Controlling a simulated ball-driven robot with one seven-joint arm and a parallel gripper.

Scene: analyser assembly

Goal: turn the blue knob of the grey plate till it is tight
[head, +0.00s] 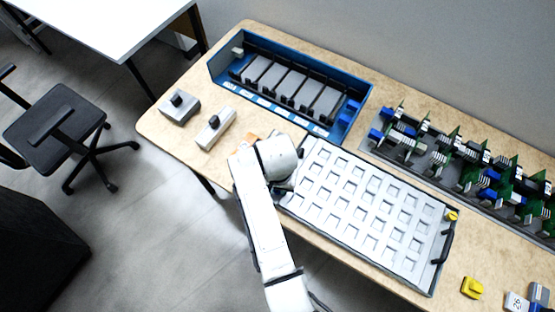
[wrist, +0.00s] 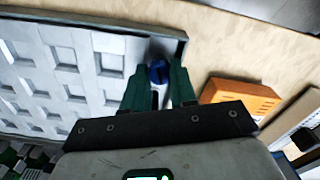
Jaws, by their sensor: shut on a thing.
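The grey plate (head: 350,207) with rows of square pockets lies on the wooden table in the head view, and part of it fills the left of the wrist view (wrist: 62,52). The blue knob (wrist: 158,72) sits near the plate's corner in the wrist view. My gripper (wrist: 158,82) has its two dark green fingers on either side of the knob, shut on it. In the head view my arm covers the knob and the plate's left end.
An orange block (wrist: 240,96) lies close to the right finger. A blue tray (head: 222,72) with grey modules stands behind the plate, green circuit boards (head: 455,150) at the right. Two grey blocks (head: 180,105) (head: 216,128) stand left of my arm. A yellow knob (head: 452,215) is at the plate's far corner.

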